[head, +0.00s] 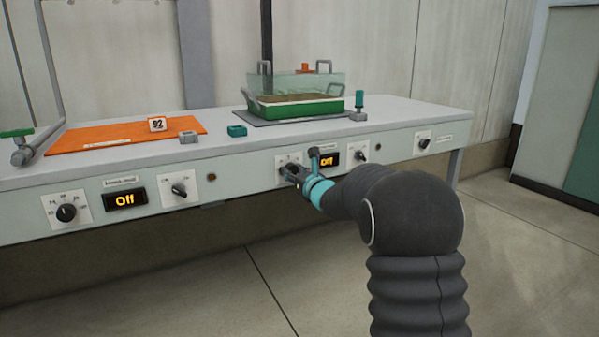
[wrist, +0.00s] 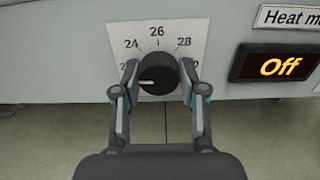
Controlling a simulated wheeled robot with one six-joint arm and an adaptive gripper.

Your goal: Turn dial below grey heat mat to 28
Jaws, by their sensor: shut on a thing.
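The grey heat mat (head: 248,119) lies on the bench under a green tray with a clear cover. The dial (wrist: 158,72) is a black round knob on a white scale plate on the bench front below the mat. Its white pointer mark points left, below the 24. The scale shows 24, 26 at the top and 28 at upper right; other numbers are hidden by the fingers. My gripper (wrist: 159,82) is shut on the dial, one finger on each side. In the head view my gripper (head: 302,174) partly covers the dial and its plate.
A display (wrist: 277,67) right of the dial reads Off. Another small knob (head: 360,151) is further right. An orange mat (head: 110,138) with its own dial (head: 66,212) and Off display (head: 125,200) is at the left. The floor before the bench is clear.

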